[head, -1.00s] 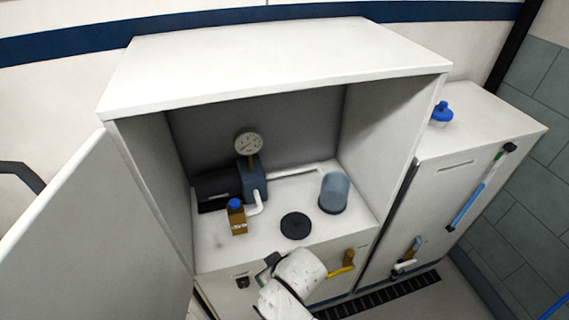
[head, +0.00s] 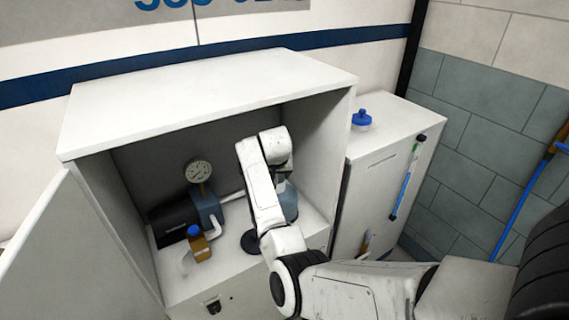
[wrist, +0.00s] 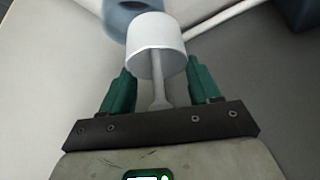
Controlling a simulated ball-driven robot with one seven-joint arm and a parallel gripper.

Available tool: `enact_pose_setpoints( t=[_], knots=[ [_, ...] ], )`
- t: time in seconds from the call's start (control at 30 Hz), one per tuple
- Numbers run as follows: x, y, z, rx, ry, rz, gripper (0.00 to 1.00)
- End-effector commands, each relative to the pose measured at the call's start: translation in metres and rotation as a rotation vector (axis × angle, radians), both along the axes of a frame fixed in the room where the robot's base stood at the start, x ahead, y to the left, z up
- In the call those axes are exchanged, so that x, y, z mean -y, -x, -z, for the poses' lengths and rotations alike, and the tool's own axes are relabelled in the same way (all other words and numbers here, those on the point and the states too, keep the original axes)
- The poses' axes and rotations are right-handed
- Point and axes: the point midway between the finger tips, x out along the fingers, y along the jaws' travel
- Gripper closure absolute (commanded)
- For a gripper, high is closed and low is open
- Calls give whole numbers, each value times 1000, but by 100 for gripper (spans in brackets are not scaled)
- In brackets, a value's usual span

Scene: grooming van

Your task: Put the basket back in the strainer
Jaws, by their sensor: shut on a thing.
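My gripper (wrist: 158,80) has its green fingers on either side of a white-grey cylindrical basket (wrist: 157,32) with a thin stem, and is shut on it. In the wrist view the blue-grey strainer cup (wrist: 113,22) is just beyond the basket, at the upper left, with a dark opening partly in view. The basket overlaps the cup in this view; I cannot tell whether they touch. In the head view the strainer (head: 288,203) stands on the cabinet floor, partly hidden by my arm. My arm also hides the basket there.
A round black lid (head: 250,242) lies on the cabinet floor (head: 190,282). A pump with a gauge (head: 199,171) and a brown blue-capped bottle (head: 199,246) stand left. The cabinet's right wall (head: 325,140) is close to my arm. White pipe (wrist: 222,18) runs by the strainer.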

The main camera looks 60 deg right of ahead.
Motion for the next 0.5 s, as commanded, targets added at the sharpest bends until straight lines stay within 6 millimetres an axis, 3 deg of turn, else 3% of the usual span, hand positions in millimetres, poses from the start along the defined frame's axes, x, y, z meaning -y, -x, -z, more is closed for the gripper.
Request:
enact_pose_setpoints(
  t=[0.1, 0.2, 0.5],
  knots=[
    [25, 8, -12, 1, 0, 64, 73],
    [34, 12, -16, 0, 0, 89, 73],
    [36, 14, 2, -1, 1, 96, 73]
  ],
)
